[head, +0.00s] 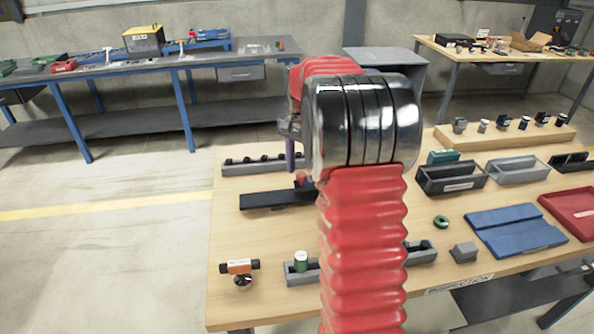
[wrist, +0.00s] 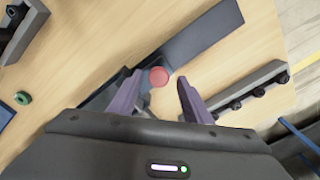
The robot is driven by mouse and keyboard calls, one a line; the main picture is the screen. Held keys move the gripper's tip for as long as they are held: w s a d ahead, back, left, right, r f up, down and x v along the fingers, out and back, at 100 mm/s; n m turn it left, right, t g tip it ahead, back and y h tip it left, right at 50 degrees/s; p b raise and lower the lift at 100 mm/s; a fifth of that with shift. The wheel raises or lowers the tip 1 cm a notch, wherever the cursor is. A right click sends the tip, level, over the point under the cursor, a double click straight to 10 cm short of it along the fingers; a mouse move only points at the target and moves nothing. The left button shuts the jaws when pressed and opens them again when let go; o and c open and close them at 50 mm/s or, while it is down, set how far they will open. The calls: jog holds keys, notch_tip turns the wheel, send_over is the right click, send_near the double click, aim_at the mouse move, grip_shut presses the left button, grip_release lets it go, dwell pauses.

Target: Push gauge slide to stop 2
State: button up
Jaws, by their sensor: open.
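The gauge is a long dark rail (head: 268,200) lying on the wooden table, left of my arm in the head view. Its slide carries a round red knob (head: 302,177), near the rail's right visible part; my arm hides what lies beyond. In the wrist view the rail (wrist: 205,38) runs diagonally and the red knob (wrist: 159,77) shows between my two purple fingers. My gripper (wrist: 160,80) is open, with a finger on each side of the knob in this view. I cannot tell whether either finger touches it. No stop numbers are readable.
A grey rack with dark knobs (head: 246,167) stands behind the rail. In front are an orange-and-black valve (head: 240,267) and a grey holder with a green-capped cylinder (head: 301,262). Bins, a blue tray (head: 520,236) and a green ring (head: 441,222) lie to the right.

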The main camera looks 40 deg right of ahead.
notch_tip(320, 180, up, 13)
dwell(0.5)
jog(key=shift+w, duration=0.15)
dwell(0.4)
jog(key=s+a+f+n, duration=0.2)
jog(key=a+f+n, duration=0.1)
jog(key=f+n, duration=0.2)
jog(key=s+a+f+n+t, duration=0.1)
jog(key=s+a+n+t, duration=0.4)
jog(key=s+a, duration=1.7)
jog(key=shift+s+a+f+n+t, duration=0.25)
jog(key=shift+a+n, duration=1.05)
jog(key=shift+n, duration=0.7)
